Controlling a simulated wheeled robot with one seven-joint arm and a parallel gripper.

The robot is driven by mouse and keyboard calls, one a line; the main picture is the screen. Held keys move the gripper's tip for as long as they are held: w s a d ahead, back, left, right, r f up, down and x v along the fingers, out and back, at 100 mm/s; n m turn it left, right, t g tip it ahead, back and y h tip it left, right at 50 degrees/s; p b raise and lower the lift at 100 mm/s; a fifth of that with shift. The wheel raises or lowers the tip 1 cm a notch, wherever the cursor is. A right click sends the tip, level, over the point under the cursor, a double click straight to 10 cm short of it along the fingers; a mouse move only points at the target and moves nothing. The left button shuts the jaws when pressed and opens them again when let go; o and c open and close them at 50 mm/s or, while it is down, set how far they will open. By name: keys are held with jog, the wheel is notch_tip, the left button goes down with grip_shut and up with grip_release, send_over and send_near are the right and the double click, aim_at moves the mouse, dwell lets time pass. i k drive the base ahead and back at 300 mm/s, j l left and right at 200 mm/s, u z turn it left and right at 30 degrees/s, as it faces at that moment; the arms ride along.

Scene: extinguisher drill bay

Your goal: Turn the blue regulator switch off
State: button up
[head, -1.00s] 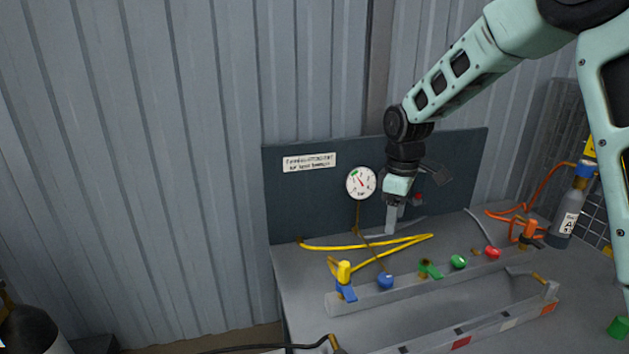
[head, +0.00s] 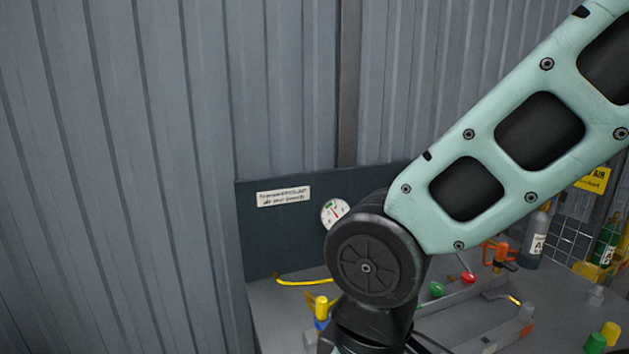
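The workbench (head: 275,310) stands against the corrugated wall, with my arm across its middle. A yellow fitting (head: 321,304) with a blue part (head: 320,323) shows just left of my arm's dark joint. The round blue knob seen earlier on the bench rail is hidden behind my arm. I cannot tell which blue part is the regulator switch, or its position. A round pressure gauge (head: 334,214) on the back panel is partly covered by the joint. My gripper is not visible; my wrist runs down out of the bottom of the picture.
A green knob (head: 436,289) and a red knob (head: 468,278) sit on the rail right of my arm. An orange valve (head: 499,253) and a grey cylinder (head: 536,243) stand farther right. A yellow hose (head: 305,282) lies on the bench. The wall at left is clear.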

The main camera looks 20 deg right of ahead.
aim_at(563, 195)
jog(key=k+l+z, duration=0.1)
jog(key=z, duration=0.2)
jog(key=l+z, duration=0.3)
jog(key=j+z, duration=0.15)
jog(key=z, duration=0.2)
jog(key=j+z, duration=0.15)
jog(key=z, duration=0.2)
jog(key=j+z, duration=0.15)
jog(key=z, duration=0.2)
jog(key=i+l+z, duration=0.1)
jog(key=i+l, duration=0.85)
jog(key=l, duration=0.15)
